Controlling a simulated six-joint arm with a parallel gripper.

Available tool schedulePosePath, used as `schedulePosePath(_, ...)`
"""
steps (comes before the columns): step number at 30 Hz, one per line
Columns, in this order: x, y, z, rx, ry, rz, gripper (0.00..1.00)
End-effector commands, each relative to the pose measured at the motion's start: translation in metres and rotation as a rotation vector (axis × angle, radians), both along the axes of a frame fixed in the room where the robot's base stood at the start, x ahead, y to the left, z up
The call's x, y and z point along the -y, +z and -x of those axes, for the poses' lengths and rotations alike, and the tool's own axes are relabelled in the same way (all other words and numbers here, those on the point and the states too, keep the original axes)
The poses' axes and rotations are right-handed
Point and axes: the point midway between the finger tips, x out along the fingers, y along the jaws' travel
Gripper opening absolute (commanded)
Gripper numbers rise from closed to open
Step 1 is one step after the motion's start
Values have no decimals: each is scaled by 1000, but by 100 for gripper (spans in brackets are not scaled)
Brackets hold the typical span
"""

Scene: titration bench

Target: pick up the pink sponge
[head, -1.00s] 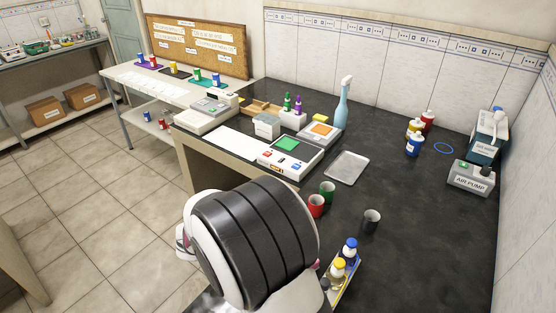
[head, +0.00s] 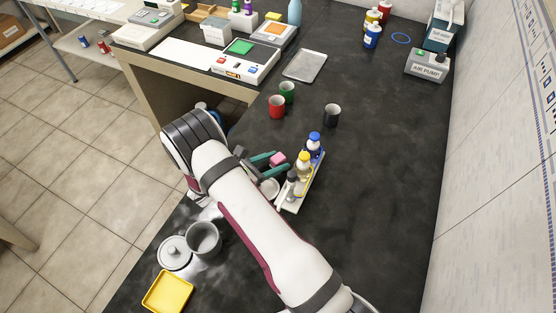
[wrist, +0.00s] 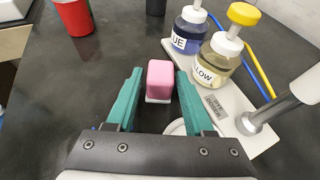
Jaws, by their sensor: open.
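The pink sponge (wrist: 160,76) lies on the dark bench with a pale underside, just ahead of and between the two green fingers of my gripper (wrist: 156,90) in the wrist view. The jaws are open and do not appear to touch it. In the head view the sponge (head: 277,159) shows as a small pink block by the fingers of my gripper (head: 272,163), left of the bottle tray. My white arm reaches across from the lower right.
A white tray (wrist: 245,121) with a blue-labelled bottle (wrist: 188,32) and a yellow-capped bottle (wrist: 219,60) stands close right of my gripper. Red (head: 277,106), green (head: 287,92) and dark (head: 332,115) cups stand farther back.

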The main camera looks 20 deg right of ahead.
Motion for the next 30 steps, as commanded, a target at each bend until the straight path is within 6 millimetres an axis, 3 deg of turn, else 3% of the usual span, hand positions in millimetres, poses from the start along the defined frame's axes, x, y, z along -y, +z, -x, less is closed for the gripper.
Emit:
schedulePosePath(3,11,-5,-4,1,-2,-1,52)
schedulePosePath(9,11,-5,-4,2,-1,-1,51)
schedulePosePath(18,11,-5,-4,2,-1,-1,0)
schedulePosePath(26,11,-4,-4,3,-1,-1,0)
schedulePosePath(30,11,8,-5,4,-1,-1,0)
